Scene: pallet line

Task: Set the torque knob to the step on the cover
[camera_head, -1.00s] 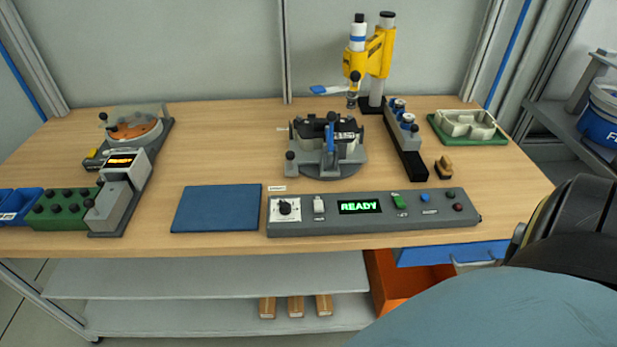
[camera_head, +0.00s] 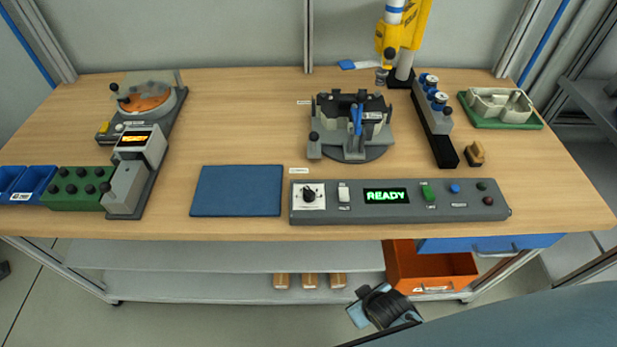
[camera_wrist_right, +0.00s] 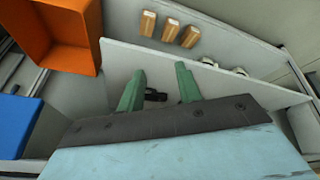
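The torque knob (camera_head: 309,195) is black on a white dial plate at the left end of the grey control panel (camera_head: 400,215). The panel display reads READY. The dial marks are too small to read. A dark fixture (camera_head: 351,125) with a blue handle stands behind the panel. It carries a small white label (camera_head: 373,115) whose text I cannot read. My right gripper (camera_wrist_right: 160,68) shows in the right wrist view with its two green fingers apart and nothing between them. It is below the front edge of the table, away from the knob. My left gripper is not in view.
A blue mat (camera_head: 236,191) lies left of the panel. An open orange drawer (camera_head: 430,270) and a blue drawer (camera_head: 490,244) are under the table, near my right arm. A yellow column tool (camera_head: 405,30) stands at the back.

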